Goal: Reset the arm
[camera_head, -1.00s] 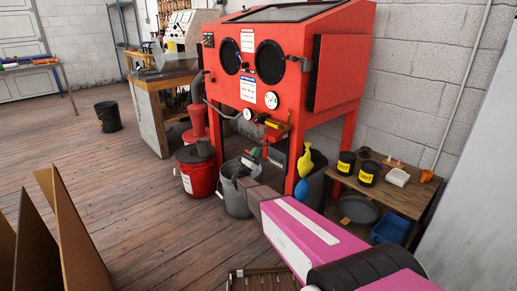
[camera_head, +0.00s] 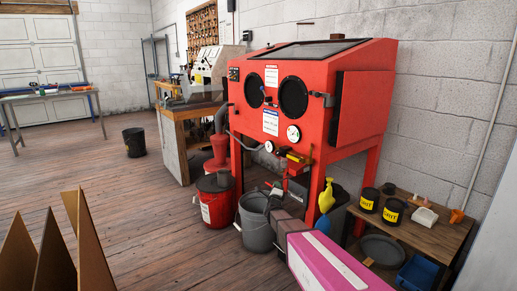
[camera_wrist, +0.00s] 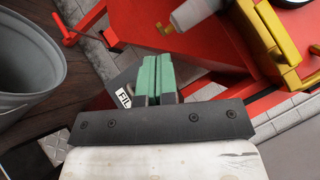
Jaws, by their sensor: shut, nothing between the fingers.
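My gripper (camera_wrist: 154,76) shows in the wrist view with its two green fingers side by side, shut and empty. It points toward the red frame of the blast cabinet (camera_head: 318,100). In the head view my pink and white arm reaches in from the bottom, and my gripper's end is low in front of the cabinet, near the grey bucket (camera_head: 257,233). The fingertips are hard to make out there. In the wrist view the bucket (camera_wrist: 28,70) is left of my fingers, apart from them.
A red bucket (camera_head: 216,210) stands left of the grey one. A wooden bench (camera_head: 440,232) with black tins (camera_head: 394,212) is at the right. A yellow valve part (camera_wrist: 280,45) is right of my fingers. Wooden panels (camera_head: 85,245) stand at lower left. The floor at left is open.

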